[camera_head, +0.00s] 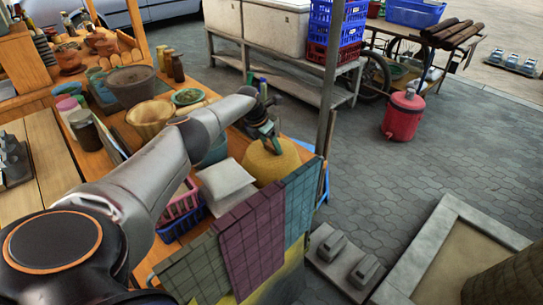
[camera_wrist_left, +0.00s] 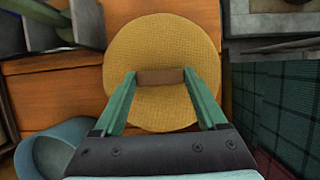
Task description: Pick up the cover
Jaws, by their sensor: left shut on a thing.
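The cover is a yellow woven dome (camera_head: 270,163) on the wooden table, near its right end. In the left wrist view the cover (camera_wrist_left: 160,45) looks round, with a brown handle (camera_wrist_left: 160,76) across it. My left gripper (camera_head: 268,136) is over the top of the cover. In the left wrist view the two green fingers of my left gripper (camera_wrist_left: 160,80) are at the two ends of the handle, shut on it. I cannot tell whether the cover rests on the table or is just above it. My right gripper is not in view.
A white bag (camera_head: 226,184) and a blue-grey bowl (camera_wrist_left: 52,148) stand close to the cover. Tiled cloths (camera_head: 252,235) hang at the table's front edge. A post (camera_head: 328,110) rises behind the cover. Bowls and jars crowd the table's far left part.

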